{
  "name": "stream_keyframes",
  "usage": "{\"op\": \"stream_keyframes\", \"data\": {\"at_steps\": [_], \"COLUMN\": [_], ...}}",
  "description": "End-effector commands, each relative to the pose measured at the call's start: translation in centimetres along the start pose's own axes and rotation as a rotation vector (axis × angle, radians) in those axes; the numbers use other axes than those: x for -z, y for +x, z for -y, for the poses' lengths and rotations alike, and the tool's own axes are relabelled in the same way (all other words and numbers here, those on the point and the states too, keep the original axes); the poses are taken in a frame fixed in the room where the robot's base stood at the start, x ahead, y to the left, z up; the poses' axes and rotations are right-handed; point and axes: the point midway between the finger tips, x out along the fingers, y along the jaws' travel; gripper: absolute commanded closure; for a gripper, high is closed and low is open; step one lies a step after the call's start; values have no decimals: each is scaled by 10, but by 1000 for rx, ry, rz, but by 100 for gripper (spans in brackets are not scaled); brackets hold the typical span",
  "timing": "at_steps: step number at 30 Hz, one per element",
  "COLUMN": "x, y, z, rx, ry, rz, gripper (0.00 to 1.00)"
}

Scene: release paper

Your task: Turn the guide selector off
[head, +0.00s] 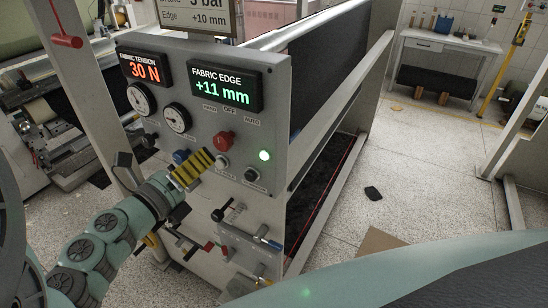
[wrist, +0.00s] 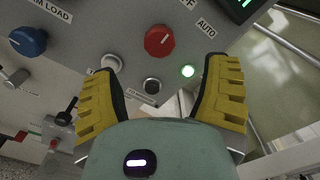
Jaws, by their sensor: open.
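The guide selector, a red knob (head: 223,141), is on the grey control panel (head: 270,140) below labels that include OFF and AUTO. It also shows in the wrist view (wrist: 159,40), with a small pale mark on its face; I cannot tell for sure which label the mark points to. My gripper (head: 191,170) is in front of the panel, below and left of the knob in the head view. In the wrist view its yellow fingers (wrist: 160,72) are spread wide and empty, with the knob beyond and above the gap. No contact with the knob shows.
A lit green lamp (wrist: 188,71) and a black button (wrist: 152,86) are near the knob, with a pale button (wrist: 111,63) and a blue knob (wrist: 28,41) to the left. A display (head: 221,90) reads +11 mm. Levers (head: 229,212) jut out below. Floor to the right is mostly clear.

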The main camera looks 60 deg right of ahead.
Motion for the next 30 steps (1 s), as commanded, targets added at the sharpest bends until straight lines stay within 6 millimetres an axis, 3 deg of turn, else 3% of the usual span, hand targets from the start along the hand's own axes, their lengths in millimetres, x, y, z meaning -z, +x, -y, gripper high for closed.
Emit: {"op": "stream_keyframes", "data": {"at_steps": [9,30], "x": [-1,-3], "y": [-24,-28], "z": [-1,1], "rx": [-2,13], "ry": [2,-40], "rz": [3,16], "gripper": [25,25]}}
